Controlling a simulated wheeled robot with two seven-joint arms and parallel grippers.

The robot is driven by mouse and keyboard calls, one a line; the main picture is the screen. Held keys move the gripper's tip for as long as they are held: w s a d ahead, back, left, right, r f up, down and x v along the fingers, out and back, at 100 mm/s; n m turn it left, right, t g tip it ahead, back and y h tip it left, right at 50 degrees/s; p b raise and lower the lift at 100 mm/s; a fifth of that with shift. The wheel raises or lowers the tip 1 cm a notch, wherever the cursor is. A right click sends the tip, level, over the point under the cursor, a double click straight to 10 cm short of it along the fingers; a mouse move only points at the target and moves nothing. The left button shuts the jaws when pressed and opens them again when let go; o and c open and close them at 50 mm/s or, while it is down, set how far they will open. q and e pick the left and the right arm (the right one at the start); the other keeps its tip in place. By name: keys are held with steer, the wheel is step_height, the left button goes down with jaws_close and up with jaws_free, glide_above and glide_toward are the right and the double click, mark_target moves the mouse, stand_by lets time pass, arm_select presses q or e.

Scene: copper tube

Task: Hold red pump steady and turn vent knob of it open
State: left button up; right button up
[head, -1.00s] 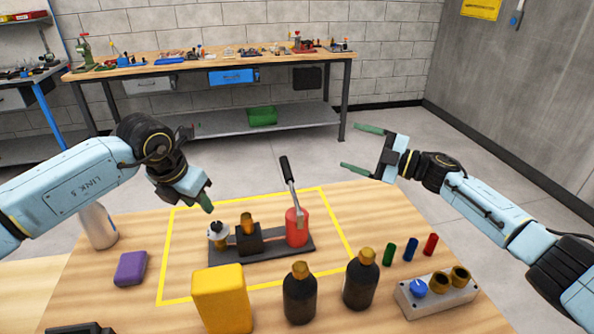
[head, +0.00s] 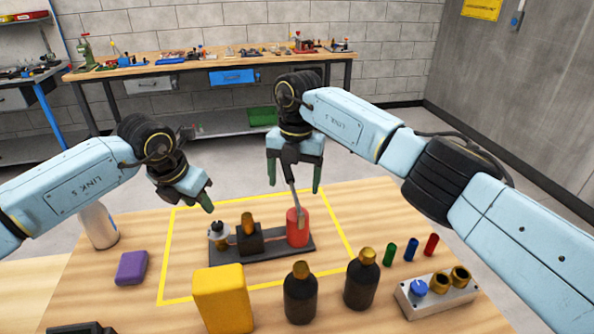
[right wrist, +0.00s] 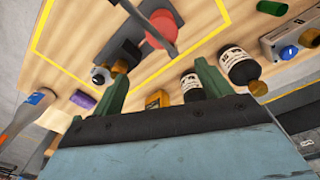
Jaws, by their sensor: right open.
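The red pump (head: 297,230) stands upright at the right end of a dark base plate (head: 282,248). A small pale fitting with a dark knob (head: 218,232) is at the plate's left end; I cannot tell if this is the vent knob. My right gripper (head: 294,180) is open and empty above the pump, fingers pointing down around the lever's upper part. The right wrist view shows the red pump (right wrist: 158,30) beyond the fingers. My left gripper (head: 207,203) hovers above the plate's left end, its opening unclear.
A black block with a brass top (head: 248,233) sits mid-plate. A yellow container (head: 222,300) and two dark bottles (head: 300,293) stand in front. A purple block (head: 131,268) is left, a grey box (head: 437,294) right. Yellow tape (head: 340,240) borders the plate's area.

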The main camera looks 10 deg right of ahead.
mark_target(297, 208)
steer(key=shift+w+d+r, duration=0.25)
steer(key=shift+d+r, duration=0.1)
steer(key=shift+r, duration=0.1)
steer(key=shift+w+d+f+h, duration=0.1)
steer(key=shift+h, duration=0.2)
step_height(297, 208, down, 13)
steer(key=shift+r, duration=0.1)
jaws_close()
stand_by(0.3)
